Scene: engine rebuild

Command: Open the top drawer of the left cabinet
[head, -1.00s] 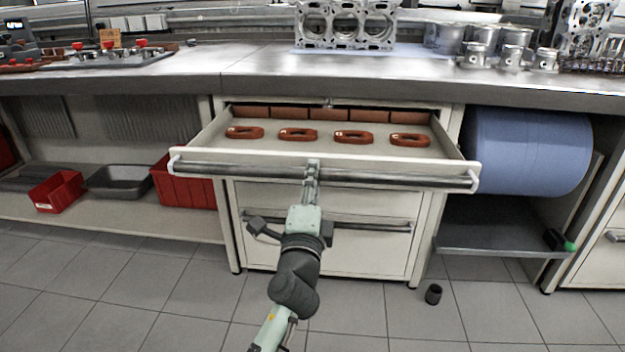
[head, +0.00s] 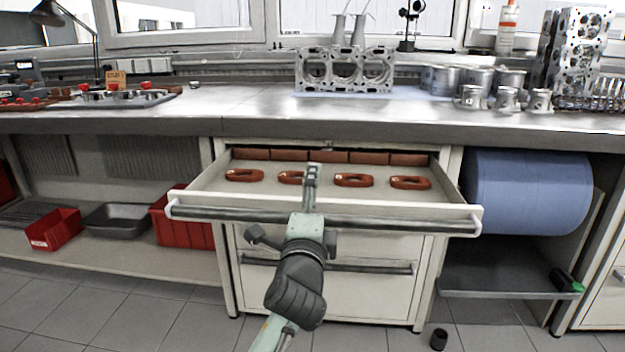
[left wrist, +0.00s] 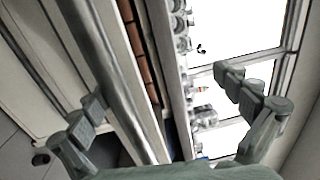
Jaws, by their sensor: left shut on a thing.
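The top drawer (head: 440,197) of the left cabinet (head: 230,284) is pulled out, with its inside showing. Its long grey handle bar (head: 400,223) runs along the front; the bar also crosses the left wrist view (left wrist: 117,75). My left gripper (head: 312,170) is at the middle of the drawer front, fingers up, overlapping the bar and the drawer's inside in the head view. In the left wrist view its fingers (left wrist: 165,98) lie either side of the bar. It is shut on the handle, though the contact is hard to see. My right gripper is not in view.
Several reddish-brown oval parts (head: 353,180) lie in the drawer. A lower drawer's handle (head: 370,267) is below. Red bins stand on the shelf at left; a blue roll (head: 530,190) is at right. A dark cup-like piece (head: 438,339) is on the floor.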

